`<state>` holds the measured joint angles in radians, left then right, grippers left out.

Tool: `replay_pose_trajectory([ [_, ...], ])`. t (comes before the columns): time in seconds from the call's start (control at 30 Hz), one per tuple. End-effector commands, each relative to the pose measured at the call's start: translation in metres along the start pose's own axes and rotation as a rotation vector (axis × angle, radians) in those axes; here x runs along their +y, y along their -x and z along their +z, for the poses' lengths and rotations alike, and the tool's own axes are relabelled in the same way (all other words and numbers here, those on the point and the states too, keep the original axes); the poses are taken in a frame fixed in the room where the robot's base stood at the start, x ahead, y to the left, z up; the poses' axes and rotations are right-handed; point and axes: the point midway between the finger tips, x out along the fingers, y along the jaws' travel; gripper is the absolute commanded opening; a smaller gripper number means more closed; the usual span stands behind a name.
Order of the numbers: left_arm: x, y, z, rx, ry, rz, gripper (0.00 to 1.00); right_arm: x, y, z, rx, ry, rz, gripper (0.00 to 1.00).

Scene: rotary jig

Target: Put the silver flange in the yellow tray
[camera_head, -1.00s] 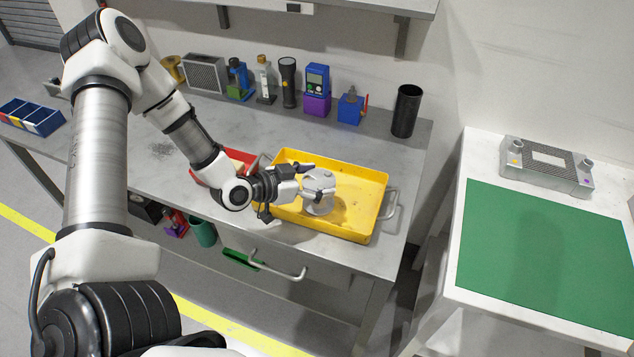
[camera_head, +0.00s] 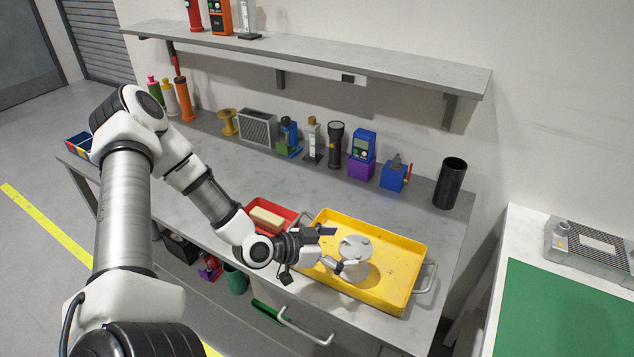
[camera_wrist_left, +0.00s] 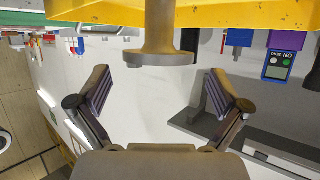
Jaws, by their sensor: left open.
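The silver flange (camera_head: 355,254) stands in the yellow tray (camera_head: 402,292), with its wide disc on top. In the left wrist view the picture is upside down, and the flange (camera_wrist_left: 160,58) shows at top centre against the tray wall (camera_wrist_left: 260,14). My left gripper (camera_head: 336,250) is at the left side of the flange, low over the tray. It is open and empty, and in the wrist view its spread fingers (camera_wrist_left: 160,92) have a clear gap between them, with the flange beyond. The flange's base is partly hidden. My right gripper is not in view.
A red bin (camera_head: 268,218) holding a tan block stands left of the tray. A shelf (camera_head: 330,62) hangs above. A green mat (camera_head: 565,310) lies on the right table.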

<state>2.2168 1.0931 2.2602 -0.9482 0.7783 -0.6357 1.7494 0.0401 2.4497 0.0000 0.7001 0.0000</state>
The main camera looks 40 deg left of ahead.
Motion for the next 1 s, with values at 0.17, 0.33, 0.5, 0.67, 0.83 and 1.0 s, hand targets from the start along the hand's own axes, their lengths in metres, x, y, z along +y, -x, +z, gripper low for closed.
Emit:
replay_pose_trajectory([
  [0.17,-0.001,0.035,-0.010,0.005,0.009,-0.005,1.00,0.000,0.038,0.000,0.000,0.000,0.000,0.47],
  [0.33,0.000,0.066,-0.012,0.003,0.005,-0.003,1.00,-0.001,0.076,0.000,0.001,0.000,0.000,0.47],
  [0.5,0.000,0.081,-0.006,0.001,0.001,0.000,1.00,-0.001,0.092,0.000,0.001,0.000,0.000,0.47],
  [0.67,0.008,0.079,0.001,-0.052,0.032,0.030,1.00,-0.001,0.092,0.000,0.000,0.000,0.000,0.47],
  [0.83,0.046,0.064,0.020,-0.314,0.198,0.104,1.00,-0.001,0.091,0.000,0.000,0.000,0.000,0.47],
  [1.0,0.104,0.064,0.065,-0.688,0.369,0.066,1.00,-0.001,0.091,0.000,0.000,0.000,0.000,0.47],
])
